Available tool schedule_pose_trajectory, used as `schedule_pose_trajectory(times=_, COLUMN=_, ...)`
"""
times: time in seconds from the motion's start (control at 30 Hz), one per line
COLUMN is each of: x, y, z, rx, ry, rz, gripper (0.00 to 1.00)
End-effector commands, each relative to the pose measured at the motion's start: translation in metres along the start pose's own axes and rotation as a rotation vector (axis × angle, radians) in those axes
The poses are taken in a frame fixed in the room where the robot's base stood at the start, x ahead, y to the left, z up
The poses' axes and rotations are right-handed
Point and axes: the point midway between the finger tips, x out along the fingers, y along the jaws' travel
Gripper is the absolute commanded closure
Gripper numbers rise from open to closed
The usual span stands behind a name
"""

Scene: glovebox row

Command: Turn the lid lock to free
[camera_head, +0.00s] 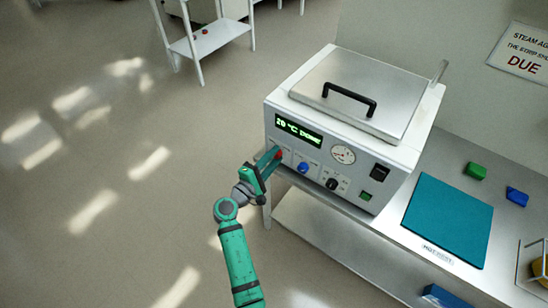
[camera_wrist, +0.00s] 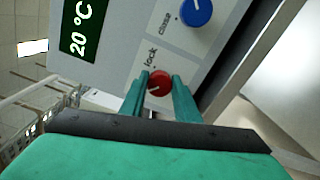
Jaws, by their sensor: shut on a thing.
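The lid lock is a red knob (camera_wrist: 160,83) under the word "lock" on the front panel of a white bath unit (camera_head: 410,155). My gripper (camera_wrist: 160,92) is shut on this knob, one green finger on each side of it. In the head view my gripper (camera_head: 270,163) is at the left end of the panel and hides most of the knob. The steel lid (camera_head: 345,82) with a black handle (camera_head: 349,99) lies flat on top. The display (camera_head: 299,131) reads "20 °C" and a further word that seems to be "DOWN" or "DONE".
A blue knob (camera_wrist: 196,12) labelled "close" sits beside the red one. A gauge (camera_head: 342,154), black knob (camera_head: 332,184) and switches are further right. A teal mat (camera_head: 447,220), green block (camera_head: 476,171) and blue block (camera_head: 517,196) lie on the bench. The floor at left is open.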

Motion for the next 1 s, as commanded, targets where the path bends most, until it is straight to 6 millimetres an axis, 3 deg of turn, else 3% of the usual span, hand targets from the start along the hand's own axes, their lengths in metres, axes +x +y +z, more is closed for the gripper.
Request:
schedule_pose_trajectory(times=0.33, x=-0.001, y=-0.001, z=-0.002, rx=-0.005, ry=0.004, rz=0.0, gripper=0.94)
schedule_pose_trajectory(times=0.37, x=-0.001, y=-0.001, z=-0.002, rx=-0.005, ry=0.004, rz=0.0, gripper=0.67)
schedule_pose_trajectory(times=0.43, x=-0.001, y=-0.001, z=-0.002, rx=-0.004, ry=0.003, rz=0.0, gripper=0.53)
schedule_pose_trajectory(times=0.77, x=-0.002, y=0.0, z=-0.001, rx=-0.003, ry=0.002, rz=0.0, gripper=0.53)
schedule_pose_trajectory(times=1.0, x=-0.033, y=-0.001, z=-0.001, rx=-0.003, ry=0.004, rz=0.0, gripper=0.53)
